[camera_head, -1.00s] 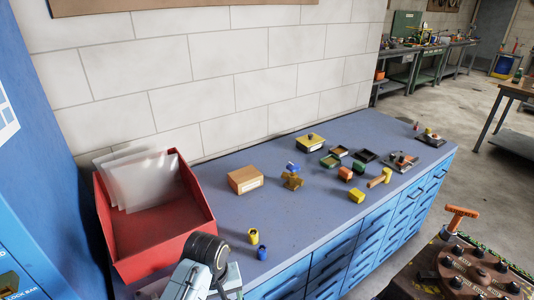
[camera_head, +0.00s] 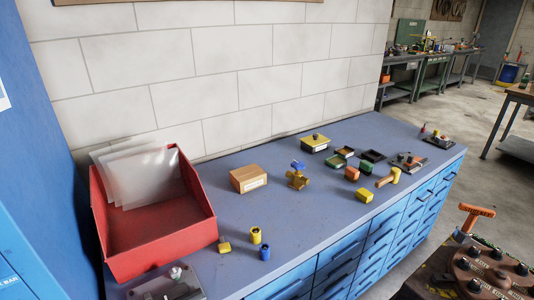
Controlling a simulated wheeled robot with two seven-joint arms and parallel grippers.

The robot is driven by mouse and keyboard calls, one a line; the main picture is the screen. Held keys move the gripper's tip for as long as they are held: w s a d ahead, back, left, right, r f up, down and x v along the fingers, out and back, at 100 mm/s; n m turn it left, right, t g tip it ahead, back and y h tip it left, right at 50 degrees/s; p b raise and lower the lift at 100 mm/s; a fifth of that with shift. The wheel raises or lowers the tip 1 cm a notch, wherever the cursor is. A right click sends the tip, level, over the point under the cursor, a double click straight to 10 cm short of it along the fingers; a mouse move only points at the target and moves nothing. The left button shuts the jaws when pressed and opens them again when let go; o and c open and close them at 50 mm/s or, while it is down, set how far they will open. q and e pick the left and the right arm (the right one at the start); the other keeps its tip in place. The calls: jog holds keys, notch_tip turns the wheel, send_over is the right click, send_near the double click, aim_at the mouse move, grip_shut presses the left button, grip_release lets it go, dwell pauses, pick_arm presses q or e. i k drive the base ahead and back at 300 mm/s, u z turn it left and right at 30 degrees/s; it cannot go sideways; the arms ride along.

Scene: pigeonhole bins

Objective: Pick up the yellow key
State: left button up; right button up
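I cannot make out a clear key shape. A small yellow piece with a darker top (camera_head: 223,247) lies on the blue counter just right of the red bin. Beside it stand a yellow cylinder with a dark top (camera_head: 255,236) and a smaller blue cylinder (camera_head: 264,253). A yellow block (camera_head: 364,195) lies farther right, near the counter's front edge. Neither of my grippers is in view.
The red bin (camera_head: 178,240) holds translucent sheets. A cardboard box (camera_head: 248,179), a brass valve with a blue handle (camera_head: 298,179) and a yellow-headed mallet (camera_head: 394,175) sit on the counter (camera_head: 310,225). A grey metal fixture (camera_head: 172,286) lies at the front left.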

aim_at(222, 248)
jog(key=z, duration=0.35)
jog(key=k, duration=0.45)
jog(key=z, duration=0.4)
jog(key=i, duration=0.5)
jog(key=u, duration=1.2)
jog(key=i, duration=0.55)
jog(key=u, duration=0.6)
